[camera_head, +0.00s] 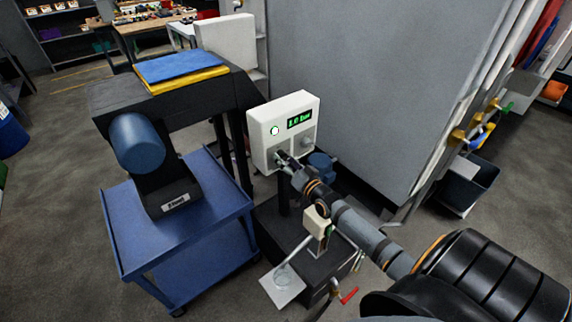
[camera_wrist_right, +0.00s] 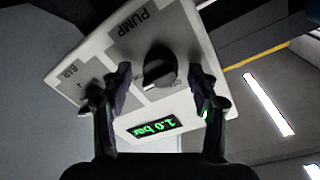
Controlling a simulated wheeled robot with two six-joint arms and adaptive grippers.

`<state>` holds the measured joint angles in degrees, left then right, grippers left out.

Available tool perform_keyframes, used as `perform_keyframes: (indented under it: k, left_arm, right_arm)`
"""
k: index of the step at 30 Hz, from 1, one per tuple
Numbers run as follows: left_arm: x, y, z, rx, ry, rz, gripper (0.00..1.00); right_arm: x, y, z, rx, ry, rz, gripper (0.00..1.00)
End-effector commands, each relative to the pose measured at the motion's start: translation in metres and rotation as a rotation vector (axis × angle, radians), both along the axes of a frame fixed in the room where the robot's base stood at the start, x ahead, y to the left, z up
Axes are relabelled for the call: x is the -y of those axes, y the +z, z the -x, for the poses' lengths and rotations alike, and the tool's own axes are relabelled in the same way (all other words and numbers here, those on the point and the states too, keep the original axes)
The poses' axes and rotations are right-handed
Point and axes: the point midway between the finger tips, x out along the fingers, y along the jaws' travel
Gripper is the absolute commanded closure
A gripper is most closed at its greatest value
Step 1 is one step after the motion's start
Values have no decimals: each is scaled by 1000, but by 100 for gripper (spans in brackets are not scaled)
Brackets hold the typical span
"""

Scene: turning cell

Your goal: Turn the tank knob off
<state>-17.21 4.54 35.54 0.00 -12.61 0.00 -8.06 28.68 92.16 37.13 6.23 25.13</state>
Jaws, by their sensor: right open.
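A white control box (camera_head: 286,120) stands on a dark post, with a green-lit display (camera_head: 300,118) and a round green light (camera_head: 275,131) on its face. A grey knob (camera_head: 305,142) shows at its lower right. My right gripper (camera_head: 284,163) is at the lower left of the face and hides what is there. In the right wrist view, the gripper (camera_wrist_right: 155,90) is open, with one finger on each side of a dark round knob (camera_wrist_right: 159,68). "PUMP" is printed beside this knob; I can read no "tank" label. Finger contact cannot be told. My left gripper is not in view.
A large grey cabinet wall (camera_head: 380,80) rises behind the box. A dark base unit (camera_head: 315,260) sits below my arm. Floor is open at far left.

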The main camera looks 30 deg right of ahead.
Motion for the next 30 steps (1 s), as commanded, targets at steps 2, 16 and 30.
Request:
perform_keyframes:
  k: [2, 16, 30]
  left_arm:
    - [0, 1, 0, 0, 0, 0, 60]
    - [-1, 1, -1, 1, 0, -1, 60]
    - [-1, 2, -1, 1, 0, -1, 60]
  right_arm:
    - [0, 0, 0, 0, 0, 0, 40]
    - [0, 1, 0, 0, 0, 0, 89]
    - [0, 0, 0, 7, 0, 109, 94]
